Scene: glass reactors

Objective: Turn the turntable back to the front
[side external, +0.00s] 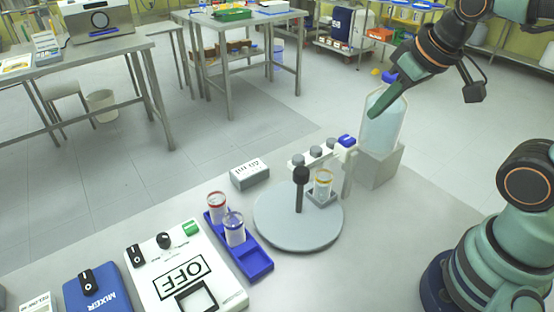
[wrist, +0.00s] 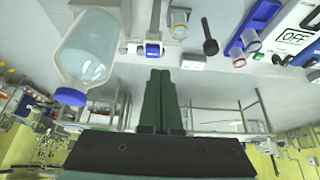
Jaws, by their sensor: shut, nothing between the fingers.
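The turntable (side external: 275,226) is a round grey disc on the bench. A dark-knobbed upright post (side external: 300,190) stands near its middle and also shows in the wrist view (wrist: 209,42). A small holder at the disc's back right carries a clear vial with a yellow ring (side external: 323,184); the vial also shows in the wrist view (wrist: 179,24). My gripper (side external: 374,114) is shut and empty, raised well above the bench to the right of and behind the turntable. Its green fingers overlap the large glass bottle in the side view; contact cannot be told. Its fingers (wrist: 160,78) are together in the wrist view.
The glass bottle (side external: 375,136) with a blue cap (wrist: 70,96) stands on a grey block (side external: 384,166). A valve row (side external: 314,154) lies behind the turntable. A blue rack (side external: 256,264) with two vials, a white OFF box (side external: 223,286) and a labelled block (side external: 250,174) are left.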

